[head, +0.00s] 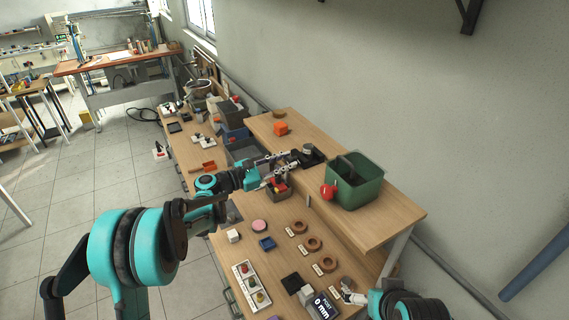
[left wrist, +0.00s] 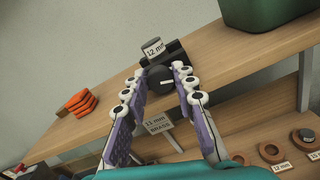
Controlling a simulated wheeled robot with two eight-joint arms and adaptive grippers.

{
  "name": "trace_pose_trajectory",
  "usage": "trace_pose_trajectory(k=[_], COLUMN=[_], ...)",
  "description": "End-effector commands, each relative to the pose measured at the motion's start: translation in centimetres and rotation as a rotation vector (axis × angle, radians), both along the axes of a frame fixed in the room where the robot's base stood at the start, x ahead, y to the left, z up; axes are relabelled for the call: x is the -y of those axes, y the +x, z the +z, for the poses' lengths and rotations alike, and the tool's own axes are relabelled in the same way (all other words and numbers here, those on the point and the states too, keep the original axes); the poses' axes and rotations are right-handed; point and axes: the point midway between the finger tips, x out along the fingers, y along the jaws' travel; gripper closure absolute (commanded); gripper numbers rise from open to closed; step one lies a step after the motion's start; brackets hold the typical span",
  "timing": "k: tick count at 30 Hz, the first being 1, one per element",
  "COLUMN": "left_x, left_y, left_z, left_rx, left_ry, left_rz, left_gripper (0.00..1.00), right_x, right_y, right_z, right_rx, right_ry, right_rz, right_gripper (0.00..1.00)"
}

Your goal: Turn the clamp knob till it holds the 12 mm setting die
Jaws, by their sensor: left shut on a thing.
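The clamp is a black block (head: 308,156) on the raised shelf, and it also shows in the left wrist view (left wrist: 176,52). The pale 12 mm setting die (left wrist: 153,47), labelled "12 m...", sits upright in its top. The dark round clamp knob (left wrist: 161,79) faces my left gripper. My left gripper (head: 290,164) reaches in from the left, its two fingers on either side of the knob and shut on it; in the left wrist view its tips (left wrist: 160,75) flank the knob. My right gripper (head: 348,294) is low at the right, by the dark display; its jaw opening is unclear.
A green bin (head: 355,183) with a red round thing on its side stands right of the clamp. Orange blocks (head: 281,129) lie farther back on the shelf. Below are brown rings (head: 313,243), a button box (head: 251,285) and a dark "0 mm" display (head: 322,306). An "11 mm" sign (left wrist: 157,123) stands below the knob.

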Motion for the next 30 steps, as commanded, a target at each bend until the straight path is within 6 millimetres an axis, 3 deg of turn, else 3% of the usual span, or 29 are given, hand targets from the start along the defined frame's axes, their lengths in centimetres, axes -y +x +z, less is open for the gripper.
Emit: trace_pose_trajectory(k=[1, 2, 3, 4, 16, 30], left_x=[0.0, 0.0, 0.0, 0.0, -0.9, -8.6], left_y=[0.0, 0.0, 0.0, 0.0, -0.5, -5.6], left_z=[0.0, 0.0, 0.0, 0.0, 0.0, 0.0], left_rx=[0.0, -0.001, -0.001, -0.001, -0.002, -0.001], left_ry=[0.0, -0.001, -0.001, -0.001, -0.001, 0.0], left_rz=[0.0, 0.0, 0.0, 0.0, 0.002, 0.003], left_gripper=[1.0, 0.66, 0.55, 0.53, 0.53, 0.53], right_x=[0.0, 0.0, 0.0, 0.0, 0.0, 0.0], right_y=[0.0, 0.0, 0.0, 0.0, 0.0, 0.0], right_z=[0.0, 0.0, 0.0, 0.0, 0.0, 0.0], right_rx=[0.0, 0.0, 0.0, 0.0, 0.0, 0.0], right_ry=[0.0, 0.0, 0.0, 0.0, 0.0, 0.0], right_rz=[0.0, 0.0, 0.0, 0.0, 0.0, 0.0], right_gripper=[0.0, 0.0, 0.0, 0.0, 0.0, 0.0])
